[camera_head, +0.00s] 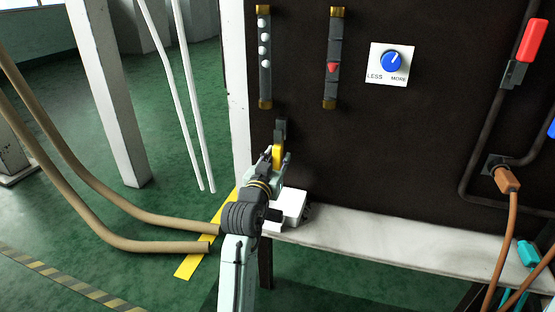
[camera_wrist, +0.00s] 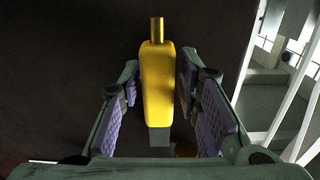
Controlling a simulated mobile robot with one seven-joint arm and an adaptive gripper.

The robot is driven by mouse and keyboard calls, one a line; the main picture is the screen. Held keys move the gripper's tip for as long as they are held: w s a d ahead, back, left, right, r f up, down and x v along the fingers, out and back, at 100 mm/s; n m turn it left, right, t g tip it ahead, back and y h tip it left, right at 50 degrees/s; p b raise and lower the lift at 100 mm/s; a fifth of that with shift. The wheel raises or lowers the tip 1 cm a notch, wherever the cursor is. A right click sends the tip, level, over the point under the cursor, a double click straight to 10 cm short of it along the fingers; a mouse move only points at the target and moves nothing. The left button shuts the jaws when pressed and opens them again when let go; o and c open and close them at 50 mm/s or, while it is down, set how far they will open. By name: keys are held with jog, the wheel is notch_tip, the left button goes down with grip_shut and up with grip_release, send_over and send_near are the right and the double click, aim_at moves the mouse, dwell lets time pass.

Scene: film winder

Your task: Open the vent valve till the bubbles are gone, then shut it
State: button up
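The vent valve's yellow handle (camera_head: 277,157) stands out low on the left of the dark panel. In the wrist view the yellow handle (camera_wrist: 157,88) is upright, with a brass end at the top and a grey part below. My gripper (camera_head: 281,161) is at the handle. In the wrist view my gripper's fingers (camera_wrist: 158,82) stand close on both sides of it; I cannot tell whether both pads touch it. A sight tube (camera_head: 264,57) at the panel's upper left holds several white bubbles.
A second tube (camera_head: 333,58) shows a red marker. A blue LESS/MORE knob (camera_head: 391,62) is to its right. A white box (camera_head: 289,207) sits on the pale ledge (camera_head: 390,244) below my gripper. A red-handled lever (camera_head: 524,50) and an orange hose (camera_head: 506,215) are at the right.

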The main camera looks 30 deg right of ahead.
aim_at(280, 121)
jog(key=shift+o, duration=0.9)
notch_tip(280, 121, up, 10)
jog(key=shift+f, duration=0.1)
dwell(0.5)
